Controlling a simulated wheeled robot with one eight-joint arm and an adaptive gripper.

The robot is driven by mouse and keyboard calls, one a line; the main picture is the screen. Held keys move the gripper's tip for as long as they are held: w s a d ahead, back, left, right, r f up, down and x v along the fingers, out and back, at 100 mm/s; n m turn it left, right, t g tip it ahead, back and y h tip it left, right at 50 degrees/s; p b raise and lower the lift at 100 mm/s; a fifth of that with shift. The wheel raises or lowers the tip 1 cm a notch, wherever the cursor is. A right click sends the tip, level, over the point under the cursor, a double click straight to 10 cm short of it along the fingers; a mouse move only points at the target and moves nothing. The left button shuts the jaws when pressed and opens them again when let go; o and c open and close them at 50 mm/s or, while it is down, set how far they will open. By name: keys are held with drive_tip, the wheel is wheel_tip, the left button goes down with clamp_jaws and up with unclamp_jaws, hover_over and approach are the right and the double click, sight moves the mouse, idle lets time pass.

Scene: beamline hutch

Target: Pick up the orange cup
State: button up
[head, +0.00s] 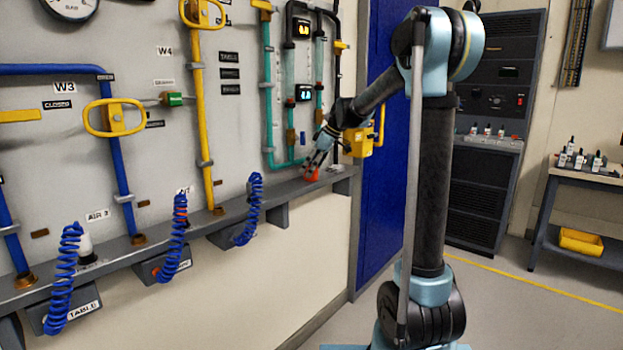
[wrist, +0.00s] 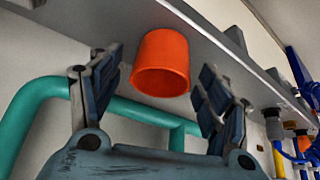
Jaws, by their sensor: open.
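The orange cup (head: 312,174) stands on the grey wall ledge (head: 285,190), near its far right end in the head view. In the wrist view the orange cup (wrist: 162,62) sits between and just beyond the fingertips, with its open rim towards the camera. My gripper (wrist: 152,88) is open, with one finger on each side of the cup and a visible gap at both. In the head view my gripper (head: 316,160) is at the cup and partly hides it.
A teal pipe (wrist: 40,105) runs close behind the gripper. Yellow (head: 202,120) and blue (head: 115,150) pipes rise from the ledge. Coiled blue hoses (head: 250,208) hang at its front. A blue panel (head: 378,210) stands right of the ledge.

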drive_tip(key=shift+a+f, duration=0.1)
drive_tip(key=shift+f, duration=0.1)
drive_tip(key=c, duration=1.1)
